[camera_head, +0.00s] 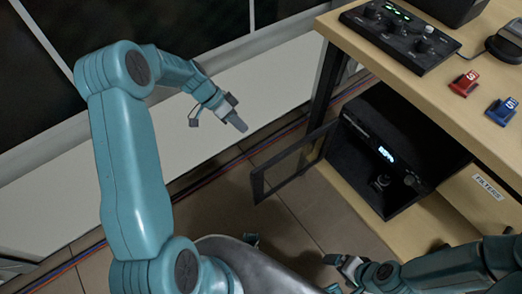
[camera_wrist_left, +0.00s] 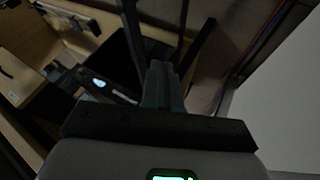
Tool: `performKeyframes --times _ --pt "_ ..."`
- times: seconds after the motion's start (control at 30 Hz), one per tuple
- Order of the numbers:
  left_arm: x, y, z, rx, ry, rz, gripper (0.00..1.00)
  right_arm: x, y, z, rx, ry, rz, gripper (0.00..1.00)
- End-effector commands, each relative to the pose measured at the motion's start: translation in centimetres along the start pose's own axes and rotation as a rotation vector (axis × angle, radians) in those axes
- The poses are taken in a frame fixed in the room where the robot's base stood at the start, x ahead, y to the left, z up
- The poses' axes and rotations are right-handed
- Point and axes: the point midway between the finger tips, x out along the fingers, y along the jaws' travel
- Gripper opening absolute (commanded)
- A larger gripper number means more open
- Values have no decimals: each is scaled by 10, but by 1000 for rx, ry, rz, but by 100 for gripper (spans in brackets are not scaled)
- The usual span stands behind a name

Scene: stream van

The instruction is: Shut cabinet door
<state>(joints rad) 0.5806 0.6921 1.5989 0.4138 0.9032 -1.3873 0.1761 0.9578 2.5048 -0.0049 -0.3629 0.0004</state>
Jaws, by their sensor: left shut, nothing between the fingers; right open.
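The cabinet door (camera_head: 258,186) is a dark-framed, see-through panel. It stands open, swung out to the left from the wooden cabinet (camera_head: 350,192) in the head view. My left gripper (camera_head: 238,122) is shut and empty, in the air to the upper left of the door's free edge in the picture. In the left wrist view its closed fingers (camera_wrist_left: 162,75) point toward the dark bars of the door frame (camera_wrist_left: 133,38); I cannot tell whether they touch. My right gripper (camera_head: 333,261) is open, low in the head view, below the cabinet opening.
A black device with a lit display (camera_head: 385,153) sits inside the cabinet. On the wooden top are a control panel (camera_head: 400,35), a red block (camera_head: 464,83) and a blue block (camera_head: 501,110). A drawer labelled FILTERS (camera_head: 487,187) is at right. Cables (camera_head: 190,188) run along the floor.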

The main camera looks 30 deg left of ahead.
Motion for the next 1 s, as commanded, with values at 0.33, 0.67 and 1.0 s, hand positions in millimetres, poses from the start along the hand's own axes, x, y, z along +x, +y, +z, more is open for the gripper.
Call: performKeyframes --times 0.33,0.67,1.0 --pt "61 1 1 1 -2 6 0 8 3 0 0 1 0 92" --pt "108 22 0 1 -2 3 0 12 4 0 0 0 0 92" --pt "116 36 0 0 -1 1 0 13 5 0 0 0 0 92"
